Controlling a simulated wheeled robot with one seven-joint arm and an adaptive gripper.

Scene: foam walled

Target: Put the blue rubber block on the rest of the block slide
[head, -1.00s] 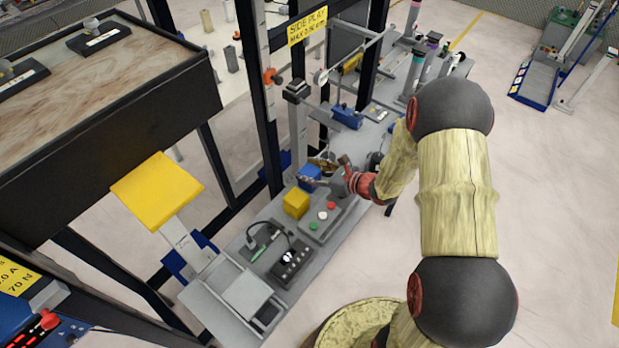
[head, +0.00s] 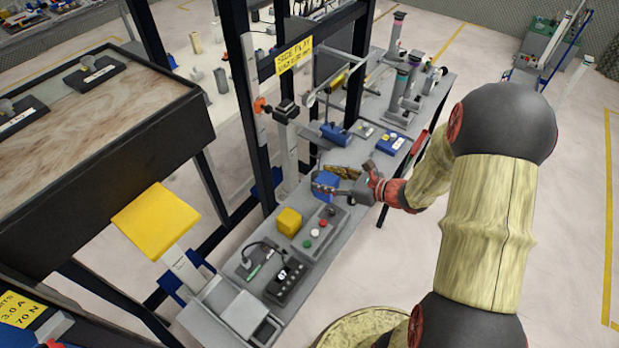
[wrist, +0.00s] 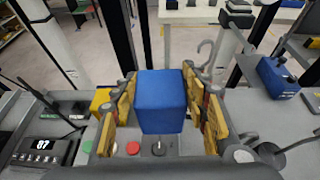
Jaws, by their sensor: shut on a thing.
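The blue rubber block (head: 325,185) is held between the fingers of my gripper (head: 335,180), over the narrow grey bench. In the wrist view the blue block (wrist: 160,100) fills the middle, upright between the yellow finger pads (wrist: 122,110) on both sides. The head view does not show clearly how high it hangs. I cannot tell for certain which fixture is the block slide. A grey upright post (head: 288,140) with a dark top part stands behind the block at the bench's edge. A yellow cube (head: 289,221) sits on the bench nearer than the block.
A button panel (head: 318,236) and a black box with a display (head: 285,283) lie on the near bench. A blue fixture (head: 336,134) stands farther along. Black frame posts (head: 258,110) rise behind the bench. Open floor (head: 570,230) lies to the right.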

